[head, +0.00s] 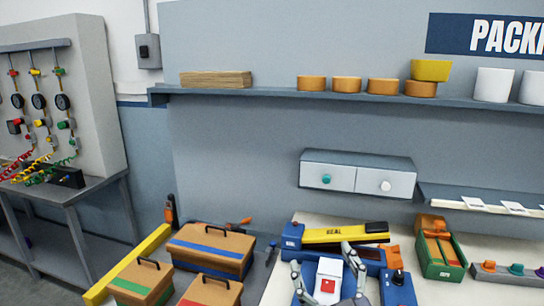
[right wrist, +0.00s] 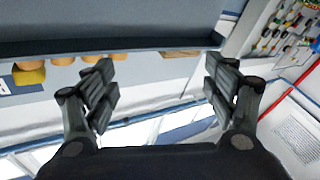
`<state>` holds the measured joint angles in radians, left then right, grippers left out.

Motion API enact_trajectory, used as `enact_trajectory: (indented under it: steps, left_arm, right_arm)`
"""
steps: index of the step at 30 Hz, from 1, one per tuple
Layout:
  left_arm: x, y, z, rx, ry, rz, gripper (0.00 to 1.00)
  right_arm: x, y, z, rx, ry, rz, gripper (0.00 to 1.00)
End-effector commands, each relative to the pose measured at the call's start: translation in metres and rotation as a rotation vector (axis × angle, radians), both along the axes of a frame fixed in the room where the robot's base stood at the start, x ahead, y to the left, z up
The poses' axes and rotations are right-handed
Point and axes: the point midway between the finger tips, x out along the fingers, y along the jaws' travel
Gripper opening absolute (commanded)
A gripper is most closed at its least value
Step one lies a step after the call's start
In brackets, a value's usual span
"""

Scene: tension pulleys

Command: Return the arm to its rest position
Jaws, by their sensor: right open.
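My right gripper (head: 323,264) is at the bottom of the head view, over the workbench (head: 280,288), its two fingers spread apart. The left gripper is not in view.
Behind the gripper are a blue sealing machine with a yellow arm (head: 335,235), a green bin (head: 441,258) and a drawer unit (head: 358,175). A long shelf (head: 250,92) holds orange and yellow bowls. Toolboxes (head: 210,252) stand at left.

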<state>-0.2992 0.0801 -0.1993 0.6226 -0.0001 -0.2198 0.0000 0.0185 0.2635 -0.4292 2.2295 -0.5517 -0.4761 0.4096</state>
Motion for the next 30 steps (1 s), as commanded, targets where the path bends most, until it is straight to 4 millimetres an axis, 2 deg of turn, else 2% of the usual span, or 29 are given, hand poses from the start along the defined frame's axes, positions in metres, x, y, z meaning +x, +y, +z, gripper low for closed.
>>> enact_trajectory:
  steps: [1,4,6,9,12,15,18,23,24,30]
  left_arm:
    - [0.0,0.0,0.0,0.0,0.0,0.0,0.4]
    - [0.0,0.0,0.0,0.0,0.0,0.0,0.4]
    - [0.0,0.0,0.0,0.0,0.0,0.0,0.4]
    - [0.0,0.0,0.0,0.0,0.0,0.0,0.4]
    - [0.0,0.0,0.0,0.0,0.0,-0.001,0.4]
    - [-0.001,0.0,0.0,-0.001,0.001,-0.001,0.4]
    - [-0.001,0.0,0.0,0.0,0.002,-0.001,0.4]
    - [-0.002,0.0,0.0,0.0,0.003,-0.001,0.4]
    - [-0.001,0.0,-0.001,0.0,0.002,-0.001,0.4]
    - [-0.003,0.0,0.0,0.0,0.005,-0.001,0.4]
  right_arm:
    - [-0.005,-0.019,-0.034,0.02,0.128,-0.063,0.78]
    - [-0.026,-0.052,-0.1,0.036,0.38,-0.166,0.78]
    - [-0.051,-0.07,-0.145,0.036,0.557,-0.218,0.78]
    - [-0.095,-0.088,-0.2,0.027,0.795,-0.264,0.78]
    - [-0.14,-0.097,-0.239,0.013,0.993,-0.283,0.78]
    - [-0.183,-0.102,-0.265,-0.002,1.157,-0.283,0.78]
    - [-0.222,-0.104,-0.283,-0.017,1.296,-0.272,0.78]
    - [-0.281,-0.104,-0.302,-0.041,1.495,-0.242,0.78]
    - [-0.273,-0.104,-0.315,-0.043,1.487,-0.244,0.78]
    - [-0.262,-0.102,-0.371,-0.048,1.507,-0.244,0.78]
